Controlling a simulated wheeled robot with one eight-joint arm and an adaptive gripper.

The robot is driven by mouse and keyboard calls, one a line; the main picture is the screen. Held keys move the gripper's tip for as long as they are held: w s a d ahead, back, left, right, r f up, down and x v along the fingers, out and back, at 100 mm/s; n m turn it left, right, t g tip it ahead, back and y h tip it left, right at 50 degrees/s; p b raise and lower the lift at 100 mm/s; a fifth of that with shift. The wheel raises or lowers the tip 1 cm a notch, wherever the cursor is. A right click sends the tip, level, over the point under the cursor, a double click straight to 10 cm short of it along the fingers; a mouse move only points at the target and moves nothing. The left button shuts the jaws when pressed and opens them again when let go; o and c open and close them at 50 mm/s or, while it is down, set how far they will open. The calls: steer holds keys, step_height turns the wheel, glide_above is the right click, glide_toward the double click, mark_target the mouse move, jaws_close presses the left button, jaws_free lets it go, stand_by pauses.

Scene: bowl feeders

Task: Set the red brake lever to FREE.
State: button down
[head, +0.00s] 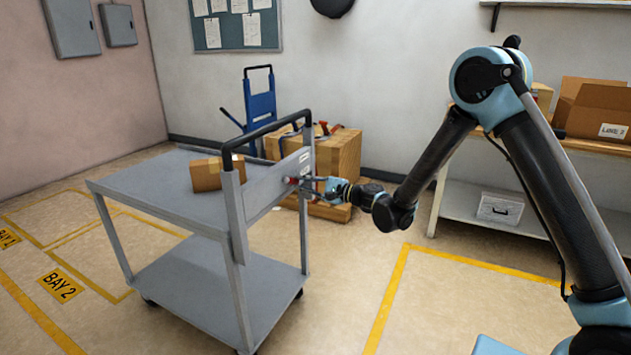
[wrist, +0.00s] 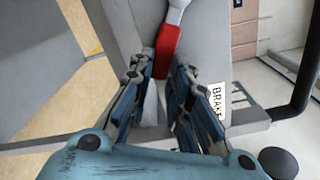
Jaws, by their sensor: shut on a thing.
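The red brake lever (wrist: 168,42) is on the end panel of a grey cart (head: 140,183). In the wrist view its red grip runs between the fingers of my gripper (wrist: 160,82), with a pale metal part beyond it. My gripper is shut on the lever. In the head view my gripper (head: 313,185) reaches the cart's end panel from the right, and only a small red bit of the lever (head: 291,181) shows. A white label reading BRAKE (wrist: 216,102) is beside the lever. I cannot read a FREE mark.
A cardboard box (head: 206,174) lies on the cart's top. The cart's black-topped handle (head: 268,128) rises beside my gripper. A shelf with boxes (head: 455,190) is at the right. Floor in front is clear.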

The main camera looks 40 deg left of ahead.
steer(key=shift+s+d+f, duration=0.1)
steer(key=shift+s, duration=0.4)
steer(key=c, duration=1.5)
jaws_free()
steer(key=shift+w, duration=0.1)
steer(key=shift+m, duration=0.3)
steer(key=shift+w, duration=0.15)
steer(key=shift+w+d, duration=0.1)
steer(key=shift+d, duration=0.2)
steer(key=d, duration=0.3)
steer(key=w+d, duration=0.1)
steer(key=d, duration=0.3)
steer(key=w+d, duration=0.1)
steer(key=d, duration=0.3)
steer(key=shift+d, duration=0.1)
